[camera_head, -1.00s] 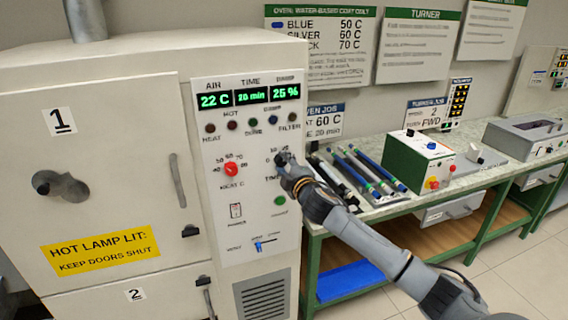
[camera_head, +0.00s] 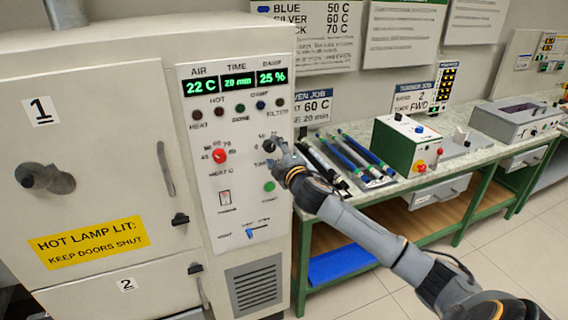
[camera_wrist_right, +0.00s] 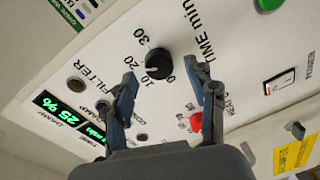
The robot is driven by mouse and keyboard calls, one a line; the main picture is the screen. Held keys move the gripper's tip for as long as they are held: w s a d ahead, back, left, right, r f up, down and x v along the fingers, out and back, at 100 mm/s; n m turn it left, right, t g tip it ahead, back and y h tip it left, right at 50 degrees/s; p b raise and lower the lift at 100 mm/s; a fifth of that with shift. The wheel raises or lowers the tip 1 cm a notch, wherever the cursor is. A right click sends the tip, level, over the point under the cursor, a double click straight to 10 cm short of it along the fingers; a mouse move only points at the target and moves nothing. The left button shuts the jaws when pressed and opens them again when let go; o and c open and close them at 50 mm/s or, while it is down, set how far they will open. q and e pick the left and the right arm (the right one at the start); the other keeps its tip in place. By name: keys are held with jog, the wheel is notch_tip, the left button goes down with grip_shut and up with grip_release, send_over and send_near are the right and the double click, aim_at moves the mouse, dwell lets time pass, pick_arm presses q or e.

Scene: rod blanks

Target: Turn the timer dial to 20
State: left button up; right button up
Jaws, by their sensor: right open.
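The green display (camera_head: 237,81) under TIME reads 20 min. My right gripper (camera_wrist_right: 163,80) is open and empty in front of the dial, a finger to each side in the wrist view, apart from it. It also shows at the panel in the head view (camera_head: 279,158). My left gripper is not in view.
A red heat knob (camera_head: 219,155), a power switch (camera_head: 225,198), a green button (camera_head: 269,186) and a blue slider (camera_head: 250,233) are on the same panel. A green bench (camera_head: 462,150) with rods and a control box (camera_head: 407,144) stands to the right.

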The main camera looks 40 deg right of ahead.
jog(key=v, duration=1)
jog(key=s+d+f+m+g, duration=0.1)
jog(key=d+f+m+g, duration=0.1)
jog(key=f, duration=0.9)
jog(key=s+d+f+m+g, duration=0.1)
jog(key=d+f+g, duration=0.1)
jog(key=f, duration=0.9)
jog(key=s+a+f+m+g, duration=0.1)
jog(key=s+f+m+g, duration=0.15)
jog(key=s+f, duration=0.6)
jog(key=s+a+f+m+g, duration=0.1)
jog(key=s+a+f+g, duration=0.15)
jog(key=f, duration=1.15)
jog(key=s+a+f+m+g+y, duration=0.15)
jog(key=s+a+f, duration=0.25)
jog(key=s+f, duration=0.45)
jog(key=s+a+f+g+y, duration=0.1)
jog(key=s+a+f+g, duration=0.15)
jog(key=s+f, duration=0.65)
jog(key=s+a+f+m+g, duration=0.1)
jog(key=s+a+f, duration=0.1)
jog(key=s+a, duration=0.3)
jog(key=s+a+f+m+g+y, duration=0.1)
jog(key=s+a, duration=0.4)
jog(key=s, duration=0.9)
notch_tip(320, 180, down, 2)
jog(key=shift+s+a+f+g, duration=0.15)
jog(key=shift+a+f+g, duration=0.05)
jog(key=shift+a+g, duration=0.25)
